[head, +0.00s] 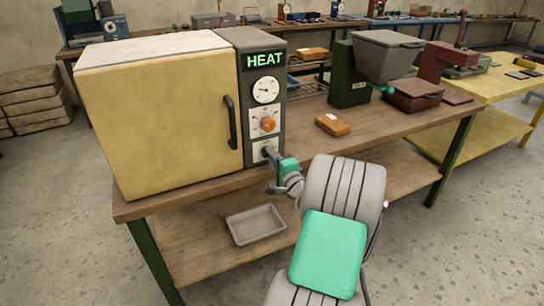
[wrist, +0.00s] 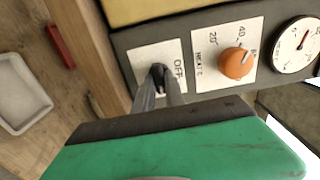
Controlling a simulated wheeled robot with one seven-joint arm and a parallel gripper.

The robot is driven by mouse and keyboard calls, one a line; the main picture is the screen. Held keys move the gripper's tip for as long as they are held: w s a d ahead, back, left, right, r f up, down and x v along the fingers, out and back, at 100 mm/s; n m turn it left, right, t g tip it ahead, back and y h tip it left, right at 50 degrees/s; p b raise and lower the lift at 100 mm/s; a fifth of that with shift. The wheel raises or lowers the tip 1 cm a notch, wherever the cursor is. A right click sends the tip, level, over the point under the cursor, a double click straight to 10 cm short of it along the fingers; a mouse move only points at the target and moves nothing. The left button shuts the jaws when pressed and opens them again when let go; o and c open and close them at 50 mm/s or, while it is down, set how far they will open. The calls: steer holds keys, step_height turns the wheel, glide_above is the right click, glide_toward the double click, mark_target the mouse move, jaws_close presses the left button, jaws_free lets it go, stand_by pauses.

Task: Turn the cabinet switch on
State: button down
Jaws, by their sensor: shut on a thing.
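The yellow cabinet (head: 165,115) stands at the left of the workbench, with a dark control panel (head: 243,50) on its right side. A lit green HEAT sign tops the panel. The switch plate (head: 258,147) is lowest on the panel; in the wrist view the plate (wrist: 142,58) shows an OFF label. My gripper (head: 268,153) reaches the plate, and its fingers (wrist: 160,80) are shut on the small dark switch lever (wrist: 157,69). The fingers hide most of the lever, so I cannot tell its position for sure.
An orange dial (head: 268,124) and a round gauge (head: 265,90) sit above the switch. A black door handle (head: 231,122) is to its left. A grey tray (head: 255,224) lies on the lower shelf. An orange block (head: 332,125) lies on the bench top (head: 385,125).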

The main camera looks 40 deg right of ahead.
steer(key=c, duration=1.4)
jaws_free()
steer(key=shift+s, duration=0.1)
steer(key=v, duration=0.7)
steer(key=shift+s, duration=0.3)
steer(key=shift+a, duration=0.1)
